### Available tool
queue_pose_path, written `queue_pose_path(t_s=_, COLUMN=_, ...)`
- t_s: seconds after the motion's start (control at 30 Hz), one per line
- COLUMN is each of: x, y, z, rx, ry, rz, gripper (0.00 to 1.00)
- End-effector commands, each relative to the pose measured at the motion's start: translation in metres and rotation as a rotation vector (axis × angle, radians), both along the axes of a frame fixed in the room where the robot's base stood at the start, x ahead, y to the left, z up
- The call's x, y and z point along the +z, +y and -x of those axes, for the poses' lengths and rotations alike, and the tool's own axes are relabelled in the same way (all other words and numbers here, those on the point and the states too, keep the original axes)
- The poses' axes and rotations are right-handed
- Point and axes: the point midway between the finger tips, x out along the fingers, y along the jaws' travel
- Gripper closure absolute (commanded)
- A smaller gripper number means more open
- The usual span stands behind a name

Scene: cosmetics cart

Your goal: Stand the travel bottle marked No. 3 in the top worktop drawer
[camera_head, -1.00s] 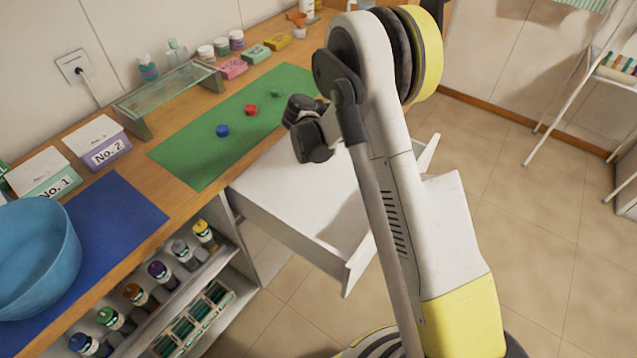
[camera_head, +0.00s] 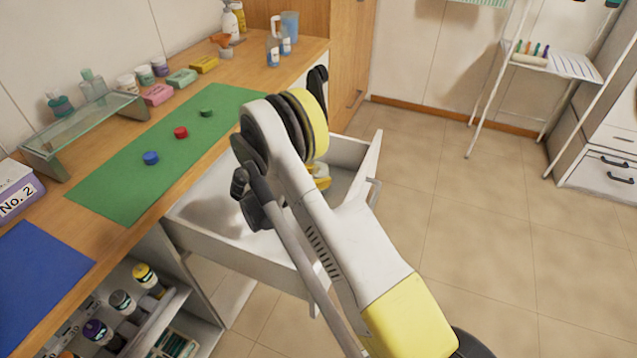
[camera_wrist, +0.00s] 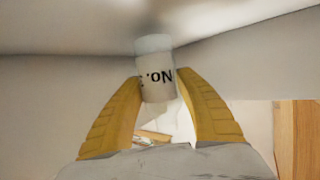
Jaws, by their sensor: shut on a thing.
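The top worktop drawer (camera_head: 240,252) is pulled out and white inside. My gripper (camera_wrist: 160,88) has two yellow fingers, shut on a white travel bottle (camera_wrist: 157,72). The label shows "No." upside down in the wrist view; its number is too cut off to read. The bottle's pale end points at a white surface at the picture's top; I cannot tell if they touch. In the head view my gripper (camera_head: 320,178) shows as a bit of yellow low in the drawer, mostly hidden behind my arm. The bottle is hidden there.
The worktop holds a green mat (camera_head: 120,180) with blue, red and green caps, a glass shelf (camera_head: 85,125) and a No. 2 box (camera_head: 18,190). Several capped bottles (camera_head: 122,302) stand on a lower shelf. The floor right of the drawer is clear.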

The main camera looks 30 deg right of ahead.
Motion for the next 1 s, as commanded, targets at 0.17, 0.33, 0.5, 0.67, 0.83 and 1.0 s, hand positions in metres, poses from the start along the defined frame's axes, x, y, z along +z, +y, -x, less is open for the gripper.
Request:
queue_pose_path(t_s=0.17, x=-0.011, y=0.0, z=0.0, rx=0.0, ry=0.0, rz=0.0, gripper=0.91)
queue_pose_path(t_s=0.33, x=-0.011, y=0.0, z=0.0, rx=0.0, ry=0.0, rz=0.0, gripper=0.91)
queue_pose_path(t_s=0.5, x=-0.013, y=0.0, z=0.0, rx=0.0, ry=0.0, rz=0.0, gripper=0.38)
queue_pose_path(t_s=0.67, x=-0.013, y=0.0, z=0.0, rx=0.0, ry=0.0, rz=0.0, gripper=0.38)
queue_pose_path(t_s=0.83, x=-0.011, y=0.0, z=0.0, rx=0.0, ry=0.0, rz=0.0, gripper=0.38)
queue_pose_path(t_s=1.0, x=0.001, y=0.02, z=0.0, rx=0.004, ry=0.0, rz=0.0, gripper=0.38)
